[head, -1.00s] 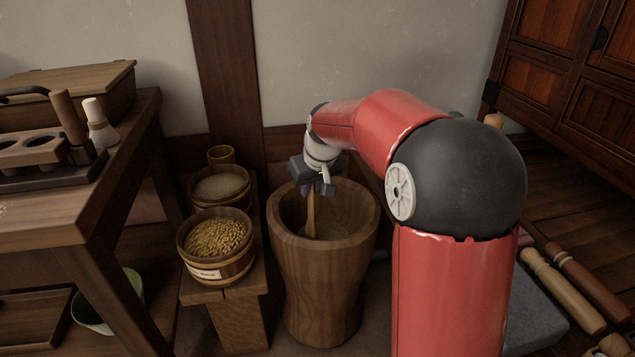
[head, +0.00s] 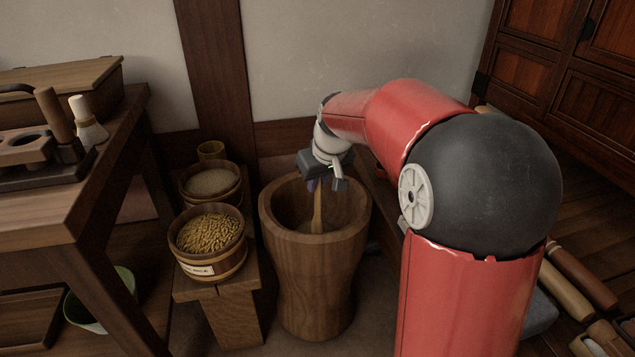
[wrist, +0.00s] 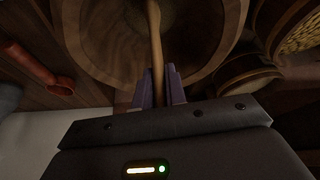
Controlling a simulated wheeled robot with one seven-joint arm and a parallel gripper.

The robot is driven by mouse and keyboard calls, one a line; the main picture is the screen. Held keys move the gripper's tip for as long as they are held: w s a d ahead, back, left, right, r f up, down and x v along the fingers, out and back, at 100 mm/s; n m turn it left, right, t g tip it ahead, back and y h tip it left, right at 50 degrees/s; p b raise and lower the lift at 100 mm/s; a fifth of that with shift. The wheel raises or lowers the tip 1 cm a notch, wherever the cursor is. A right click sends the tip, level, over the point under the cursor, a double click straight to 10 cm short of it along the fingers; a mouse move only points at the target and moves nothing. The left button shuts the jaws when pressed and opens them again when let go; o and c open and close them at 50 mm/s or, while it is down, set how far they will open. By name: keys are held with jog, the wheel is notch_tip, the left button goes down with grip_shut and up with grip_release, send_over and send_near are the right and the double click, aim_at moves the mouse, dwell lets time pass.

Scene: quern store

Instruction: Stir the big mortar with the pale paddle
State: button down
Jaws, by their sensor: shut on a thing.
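The big mortar (head: 315,265) is a tall wooden vessel standing on the floor at the middle of the head view. Its round opening and rim (wrist: 205,72) fill the top of the wrist view. The pale paddle (head: 317,212) stands nearly upright with its lower part inside the mortar. My gripper (head: 322,184) is above the mortar's opening, shut on the paddle's upper handle. In the wrist view the purple finger pads of my gripper (wrist: 159,88) close on the paddle's shaft (wrist: 155,40). The paddle's lower end is hidden or too dark to make out.
Left of the mortar, a low bench (head: 225,300) holds a tub of grain (head: 210,238) and a second tub (head: 211,183). A table (head: 50,210) stands farther left. A cabinet (head: 560,70) is at the back right. Wooden rollers (head: 580,275) lie at the lower right.

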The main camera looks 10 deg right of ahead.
notch_tip(320, 180, up, 17)
jog(key=p, duration=1.2)
jog(key=shift+f, duration=0.15)
